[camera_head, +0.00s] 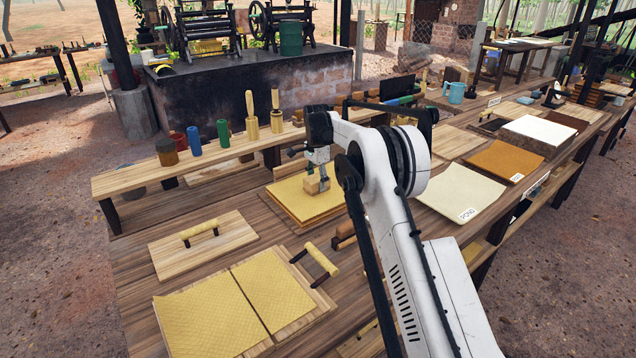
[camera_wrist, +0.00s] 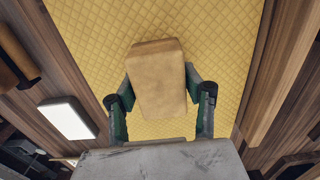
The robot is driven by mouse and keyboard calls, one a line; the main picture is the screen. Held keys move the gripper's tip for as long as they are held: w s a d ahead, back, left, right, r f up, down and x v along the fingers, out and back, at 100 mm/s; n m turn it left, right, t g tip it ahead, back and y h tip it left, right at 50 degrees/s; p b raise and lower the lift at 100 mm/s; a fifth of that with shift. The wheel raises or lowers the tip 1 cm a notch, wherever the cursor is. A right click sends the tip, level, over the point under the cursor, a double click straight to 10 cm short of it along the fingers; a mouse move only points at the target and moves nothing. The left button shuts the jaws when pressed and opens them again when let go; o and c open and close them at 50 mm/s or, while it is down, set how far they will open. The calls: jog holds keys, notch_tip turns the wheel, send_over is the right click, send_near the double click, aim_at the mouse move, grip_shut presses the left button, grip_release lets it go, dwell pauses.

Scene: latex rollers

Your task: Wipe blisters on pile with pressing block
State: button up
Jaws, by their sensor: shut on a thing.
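The pile (camera_head: 290,203) is a stack of yellow, diamond-textured sheets on the workbench, beyond the middle of the near boards. Its textured top fills the middle of the wrist view (camera_wrist: 95,25). My gripper (camera_head: 316,182) is over the pile and shut on the pressing block (camera_head: 311,187), a plain light-wood block. In the wrist view the block (camera_wrist: 158,85) sits between the two green fingers of my gripper (camera_wrist: 160,95). The block is at or just above the sheets; I cannot tell whether it touches. No blisters can be made out.
A raised shelf (camera_head: 130,183) with bottles and wooden-handled tools runs behind the pile. Two yellow sheets (camera_head: 210,318) lie at the near left. Pale and brown sheets (camera_head: 505,160) lie to the right.

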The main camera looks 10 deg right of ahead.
jog(key=shift+s+a, duration=0.15)
jog(key=shift+a, duration=0.25)
notch_tip(320, 180, up, 4)
jog(key=shift+f+p, duration=0.25)
jog(key=shift+p, duration=0.25)
jog(key=shift+r+p, duration=0.3)
jog(key=shift+r, duration=0.4)
jog(key=shift+r+p, duration=0.6)
jog(key=shift+r, duration=1.1)
